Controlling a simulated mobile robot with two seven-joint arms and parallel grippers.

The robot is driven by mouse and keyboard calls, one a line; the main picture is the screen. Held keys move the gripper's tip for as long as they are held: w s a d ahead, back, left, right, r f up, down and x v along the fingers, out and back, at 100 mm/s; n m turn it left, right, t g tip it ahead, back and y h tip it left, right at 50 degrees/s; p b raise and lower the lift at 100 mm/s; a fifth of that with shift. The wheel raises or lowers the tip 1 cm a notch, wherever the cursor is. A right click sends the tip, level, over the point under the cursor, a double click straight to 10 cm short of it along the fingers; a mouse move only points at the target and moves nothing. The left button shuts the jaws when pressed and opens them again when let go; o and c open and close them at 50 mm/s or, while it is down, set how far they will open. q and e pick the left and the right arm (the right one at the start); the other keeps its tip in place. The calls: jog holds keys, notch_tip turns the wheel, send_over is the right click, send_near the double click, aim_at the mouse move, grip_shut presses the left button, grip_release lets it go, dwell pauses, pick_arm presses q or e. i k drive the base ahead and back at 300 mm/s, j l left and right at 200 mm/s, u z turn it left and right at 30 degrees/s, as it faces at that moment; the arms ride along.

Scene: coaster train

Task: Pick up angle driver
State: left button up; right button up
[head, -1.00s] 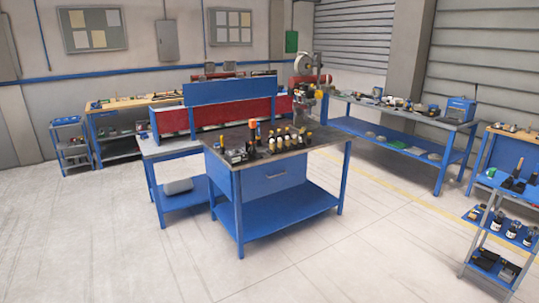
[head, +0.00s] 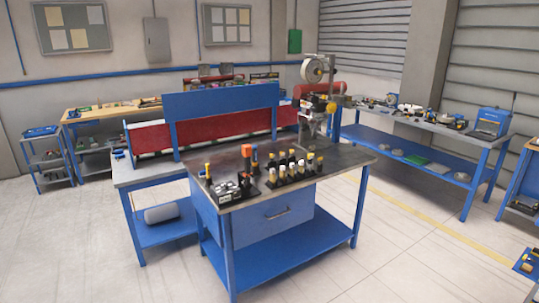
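I cannot tell for sure which thing is the angle driver. The blue workbench (head: 345,164) ahead has a dark top with small tools and bottles near its front left. Among them stands an upright tool with an orange top (head: 247,151), and a dark tool (head: 245,184) is in front of it. A grey and black rack of small items (head: 224,190) lies at the left. Rows of bottles with yellow, white and black caps (head: 292,172) stand to the right. Neither of my grippers is in view.
A side table with a red panel (head: 152,138) adjoins the workbench on its left. A long blue bench (head: 415,156) with tools runs along the right. A small cart (head: 43,160) stands at far left. Part of another cart (head: 526,262) shows at lower right. The front floor is clear.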

aim_at(247, 150)
jog(key=i, duration=1.65)
jog(key=i+u, duration=0.15)
jog(key=i, duration=0.35)
jog(key=i+l+u, duration=0.1)
jog(key=i, duration=0.35)
jog(key=i+l+u, duration=0.15)
jog(key=i, duration=0.35)
